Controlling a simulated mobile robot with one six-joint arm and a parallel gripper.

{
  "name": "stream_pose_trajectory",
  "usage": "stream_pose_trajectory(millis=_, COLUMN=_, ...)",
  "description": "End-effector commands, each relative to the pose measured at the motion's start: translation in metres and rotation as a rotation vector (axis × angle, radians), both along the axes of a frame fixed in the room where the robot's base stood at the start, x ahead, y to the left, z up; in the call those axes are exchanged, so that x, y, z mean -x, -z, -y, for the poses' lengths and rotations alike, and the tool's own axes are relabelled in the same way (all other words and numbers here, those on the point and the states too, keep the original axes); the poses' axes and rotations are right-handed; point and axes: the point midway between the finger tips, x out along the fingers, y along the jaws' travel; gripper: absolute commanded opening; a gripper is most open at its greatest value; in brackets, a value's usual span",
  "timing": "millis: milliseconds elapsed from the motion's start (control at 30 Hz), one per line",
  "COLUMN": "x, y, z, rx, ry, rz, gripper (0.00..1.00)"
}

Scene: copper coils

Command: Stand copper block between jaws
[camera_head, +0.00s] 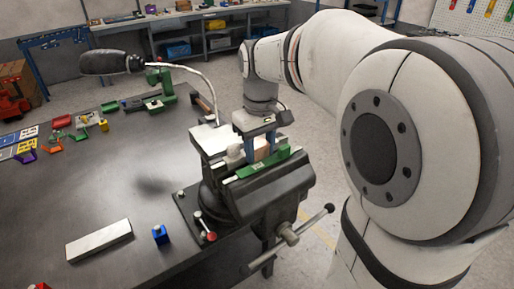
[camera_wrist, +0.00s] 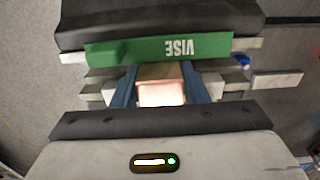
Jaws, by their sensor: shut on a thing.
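The copper block (camera_wrist: 161,92) is a pinkish-brown block held between the two blue fingers of my gripper (camera_wrist: 160,90) in the wrist view. In the head view the block (camera_head: 262,151) shows at the vise, with my gripper (camera_head: 262,140) above and around it, pointing down. The block is beside the green jaw, at the gap between the jaws. I cannot tell whether it touches the jaws or the bottom.
The vise handle (camera_head: 290,236) sticks out at the front right. A pale bar (camera_head: 99,241) and a small blue item (camera_head: 161,235) lie on the dark bench (camera_head: 110,190). A black lamp head (camera_head: 111,63) hangs over the bench's back left. Small coloured parts lie at far left.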

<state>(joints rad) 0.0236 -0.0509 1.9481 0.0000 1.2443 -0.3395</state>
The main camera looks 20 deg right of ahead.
Motion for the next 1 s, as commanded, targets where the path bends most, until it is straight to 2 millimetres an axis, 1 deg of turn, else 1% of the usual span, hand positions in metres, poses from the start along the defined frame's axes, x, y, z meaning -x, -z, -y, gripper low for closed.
stream_pose_trajectory(millis=367, x=-0.0002, y=-0.0008, z=0.0003, rx=0.0, ry=0.001, rz=0.002, gripper=0.2)
stream_pose_trajectory(millis=800, x=-0.0002, y=0.0075, z=0.0005, rx=0.0, ry=0.001, rz=0.001, gripper=0.2)
stream_pose_trajectory(millis=1000, x=-0.0002, y=0.0076, z=0.0006, rx=0.0, ry=0.001, rz=0.001, gripper=0.2)
